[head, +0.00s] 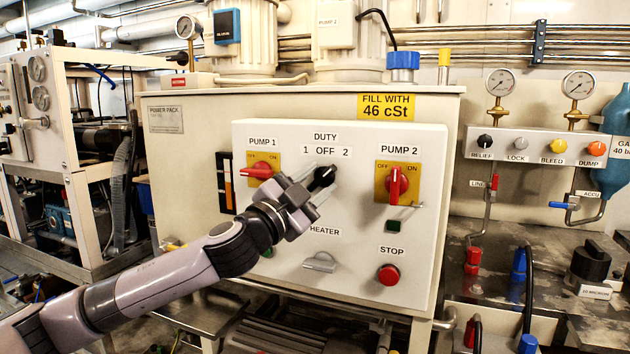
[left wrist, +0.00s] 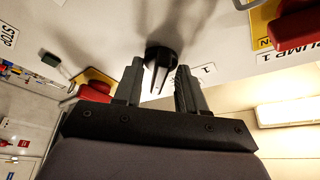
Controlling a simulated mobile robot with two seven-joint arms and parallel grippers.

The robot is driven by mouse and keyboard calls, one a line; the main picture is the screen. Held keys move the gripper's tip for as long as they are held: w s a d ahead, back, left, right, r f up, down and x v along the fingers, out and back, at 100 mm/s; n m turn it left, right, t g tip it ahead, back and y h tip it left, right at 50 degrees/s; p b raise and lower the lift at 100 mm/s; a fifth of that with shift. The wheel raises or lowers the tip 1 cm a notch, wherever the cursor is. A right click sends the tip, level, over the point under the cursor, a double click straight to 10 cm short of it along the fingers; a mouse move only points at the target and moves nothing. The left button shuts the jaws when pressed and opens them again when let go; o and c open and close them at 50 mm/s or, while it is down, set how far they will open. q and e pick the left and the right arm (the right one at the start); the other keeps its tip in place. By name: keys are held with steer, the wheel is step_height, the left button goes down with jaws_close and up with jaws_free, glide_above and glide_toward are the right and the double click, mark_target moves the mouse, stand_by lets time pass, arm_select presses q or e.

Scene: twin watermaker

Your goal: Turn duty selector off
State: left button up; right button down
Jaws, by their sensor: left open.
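The duty selector (head: 322,178) is a black knob below the labels 1, OFF and 2 on the white control panel (head: 345,225). In the head view its upper end seems to lean up and right, towards 2, but the gripper hides part of it. My left gripper (head: 309,189) is close in front of the knob, coming from the lower left. In the left wrist view the black knob (left wrist: 160,56) shows between and just beyond the two open fingertips (left wrist: 160,72). I cannot tell whether they touch it. My right gripper is not in view.
The red PUMP 1 switch (head: 262,170) is close left of the gripper, and the red PUMP 2 switch (head: 397,184) is to the right. Below are the grey HEATER knob (head: 319,262) and red STOP button (head: 388,274). Gauges and valve knobs stand further right.

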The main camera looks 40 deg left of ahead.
arm_select(q)
jaws_close()
